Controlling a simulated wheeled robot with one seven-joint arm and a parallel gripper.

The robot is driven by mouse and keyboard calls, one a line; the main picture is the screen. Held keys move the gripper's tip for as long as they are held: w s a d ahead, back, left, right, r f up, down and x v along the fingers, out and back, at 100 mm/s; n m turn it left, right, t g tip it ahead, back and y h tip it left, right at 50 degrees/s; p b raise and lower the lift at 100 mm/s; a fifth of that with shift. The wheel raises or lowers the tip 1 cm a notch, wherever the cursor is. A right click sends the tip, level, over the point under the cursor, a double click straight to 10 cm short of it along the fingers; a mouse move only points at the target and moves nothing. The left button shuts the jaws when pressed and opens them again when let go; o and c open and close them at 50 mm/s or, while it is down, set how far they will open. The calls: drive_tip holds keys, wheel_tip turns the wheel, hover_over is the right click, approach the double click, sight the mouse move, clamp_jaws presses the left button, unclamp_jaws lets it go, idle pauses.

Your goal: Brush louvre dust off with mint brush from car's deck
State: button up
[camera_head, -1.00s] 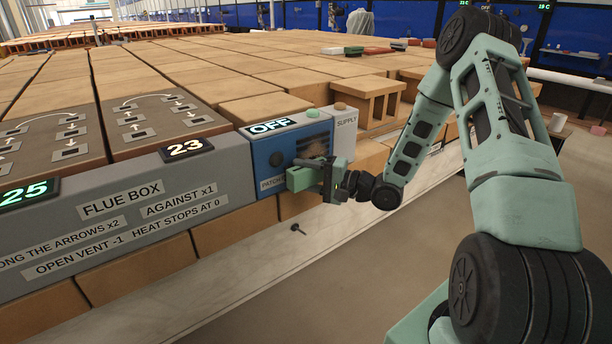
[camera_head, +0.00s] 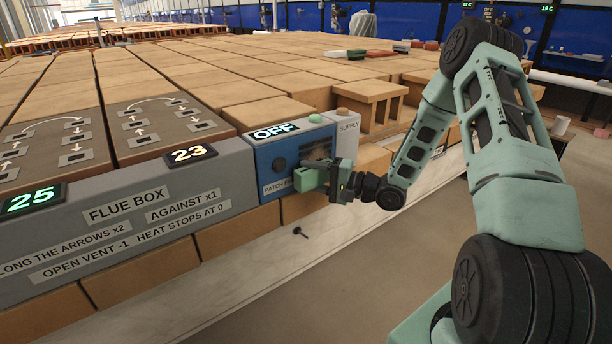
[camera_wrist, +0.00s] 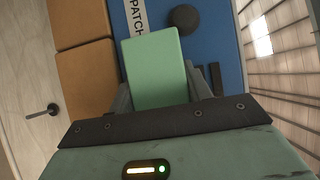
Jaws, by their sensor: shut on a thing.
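My gripper (camera_head: 336,180) is shut on the mint brush (camera_head: 309,177), in front of the blue patch panel (camera_head: 264,165). The brush is a plain mint block in the wrist view (camera_wrist: 155,70), pointing at the blue face; its bristles are hidden. The louvre (camera_head: 319,153) is on the panel's right part, just above the brush, with a faint brownish patch on it. Dark slats (camera_wrist: 217,78) show beside the brush in the wrist view. I cannot tell whether the brush touches the louvre.
A dark round knob (camera_head: 279,164) is left of the louvre. A green button (camera_head: 315,118) and an OFF display (camera_head: 273,131) are above. The grey flue box (camera_head: 110,215) extends left, and the SUPPLY box (camera_head: 347,135) adjoins right. Floor is clear at front right.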

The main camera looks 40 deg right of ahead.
sight(315, 173)
drive_tip(key=shift+w+d+p, duration=0.2)
drive_tip(key=shift+d+p, duration=0.65)
drive_tip(key=shift+d, duration=1.65)
drive_tip(key=shift+w+d+r+p, duration=0.1)
drive_tip(key=shift+d+r+p, duration=0.5)
drive_tip(key=shift+d+p, duration=0.25)
drive_tip(key=shift+d+r+p, duration=0.55)
drive_tip(key=shift+d+p, duration=0.2)
drive_tip(key=shift+d, duration=0.15)
drive_tip(key=shift+a+f+p, duration=0.1)
drive_tip(key=shift+a+p, duration=0.65)
drive_tip(key=shift+a, duration=1.15)
drive_tip(key=shift+c, duration=0.3)
drive_tip(key=shift+a+p, duration=1)
drive_tip(key=shift+a, duration=2.45)
drive_tip(key=shift+s+r+p, duration=0.15)
drive_tip(key=shift+r+p, duration=0.35)
drive_tip(key=shift+r, duration=0.05)
drive_tip(key=shift+s+r+p, duration=0.15)
drive_tip(key=shift+r+p, duration=0.35)
drive_tip(key=shift+w+d+f, duration=0.1)
drive_tip(key=shift+w+d, duration=0.1)
drive_tip(key=shift+d, duration=3.5)
drive_tip(key=shift+w+d, duration=0.2)
drive_tip(key=shift+d, duration=1.5)
